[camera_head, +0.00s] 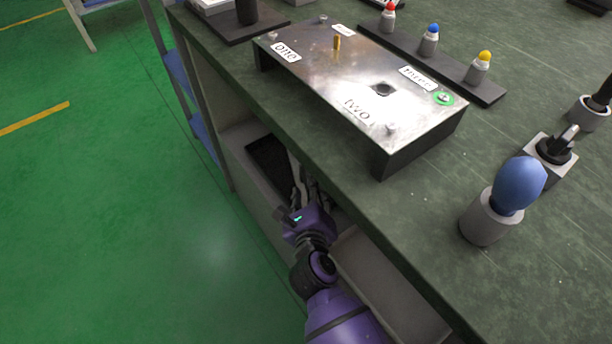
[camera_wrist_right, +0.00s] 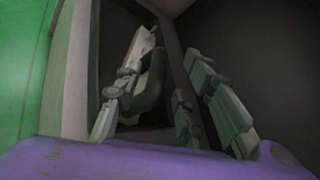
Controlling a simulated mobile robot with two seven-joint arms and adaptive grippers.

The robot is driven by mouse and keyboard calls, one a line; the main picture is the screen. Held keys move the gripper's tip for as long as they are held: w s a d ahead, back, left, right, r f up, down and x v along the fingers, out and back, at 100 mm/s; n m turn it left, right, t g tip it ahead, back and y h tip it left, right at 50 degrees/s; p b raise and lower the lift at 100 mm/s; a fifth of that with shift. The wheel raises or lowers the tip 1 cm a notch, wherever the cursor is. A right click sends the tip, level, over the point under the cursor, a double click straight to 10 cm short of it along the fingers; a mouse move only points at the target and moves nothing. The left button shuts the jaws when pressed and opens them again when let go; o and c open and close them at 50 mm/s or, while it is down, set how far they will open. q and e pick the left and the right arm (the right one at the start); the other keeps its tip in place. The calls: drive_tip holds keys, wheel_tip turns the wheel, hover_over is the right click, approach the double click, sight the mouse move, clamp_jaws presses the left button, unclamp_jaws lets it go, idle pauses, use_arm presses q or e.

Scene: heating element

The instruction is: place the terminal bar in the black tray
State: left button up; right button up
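The black tray (camera_head: 262,160) lies in the open shelf under the green worktop, partly hidden by the worktop edge and my gripper. My right gripper (camera_head: 301,172) reaches into this shelf, just beside the tray's right end. In the wrist view its two fingers (camera_wrist_right: 172,55) stand apart, so it looks open. A dark curved shape (camera_wrist_right: 151,88) shows between or behind the fingers; I cannot tell what it is. I cannot pick out the terminal bar for sure in either view. My left gripper is not in view.
A metal box (camera_head: 320,72) with labels and a brass pin stands on the worktop (camera_head: 410,225). Behind it is a dark strip (camera_head: 455,78) with red, blue and yellow knobs. A blue-topped post (camera_head: 517,185) stands at right. Green floor at left is clear.

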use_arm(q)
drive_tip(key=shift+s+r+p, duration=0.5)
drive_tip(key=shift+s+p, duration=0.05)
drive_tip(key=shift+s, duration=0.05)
use_arm(e)
drive_tip(key=v, duration=0.5)
drive_tip(key=shift+s+r, duration=0.1)
drive_tip(key=shift+s, duration=0.15)
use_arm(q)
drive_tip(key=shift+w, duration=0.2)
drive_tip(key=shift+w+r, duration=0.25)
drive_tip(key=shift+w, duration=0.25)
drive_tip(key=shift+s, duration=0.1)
